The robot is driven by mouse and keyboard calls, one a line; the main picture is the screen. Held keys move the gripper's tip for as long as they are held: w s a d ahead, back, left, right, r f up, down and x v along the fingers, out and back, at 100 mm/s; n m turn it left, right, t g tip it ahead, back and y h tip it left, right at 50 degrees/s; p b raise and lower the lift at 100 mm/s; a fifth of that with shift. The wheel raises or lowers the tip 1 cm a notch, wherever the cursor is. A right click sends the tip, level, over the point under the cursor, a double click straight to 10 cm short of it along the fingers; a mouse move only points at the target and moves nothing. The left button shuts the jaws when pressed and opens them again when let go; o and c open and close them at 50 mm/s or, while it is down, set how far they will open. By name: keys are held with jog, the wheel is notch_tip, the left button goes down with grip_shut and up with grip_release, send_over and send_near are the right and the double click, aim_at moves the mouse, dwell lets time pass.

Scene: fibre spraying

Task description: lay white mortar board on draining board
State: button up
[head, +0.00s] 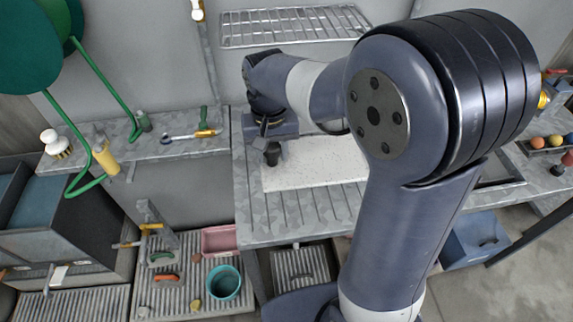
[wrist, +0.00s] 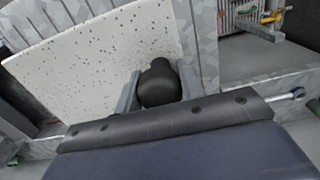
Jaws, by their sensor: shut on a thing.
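The white mortar board (head: 310,172) is a pale, speckled flat slab with a black knob (head: 272,153). In the head view it lies flat over the ridged grey draining board (head: 290,215); I cannot tell whether it touches the surface. My gripper (head: 270,148) is at the board's left end, shut on the knob. In the wrist view the fingers (wrist: 160,88) stand on both sides of the black knob (wrist: 158,80), with the speckled board (wrist: 90,62) beneath. My arm hides the board's right part in the head view.
A wire rack (head: 290,25) is on the wall behind. A left shelf (head: 180,148) holds small tools. A teal pot (head: 224,282) and a pink tray (head: 219,239) stand lower left. A blue bin (head: 475,240) is below right. The draining board's front strip is bare.

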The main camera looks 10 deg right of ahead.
aim_at(273, 171)
notch_tip(273, 171, down, 7)
jog(key=shift+f, duration=0.1)
jog(key=o, duration=1.2)
jog(key=shift+c, duration=0.2)
notch_tip(273, 171, up, 12)
jog(key=shift+r, duration=0.1)
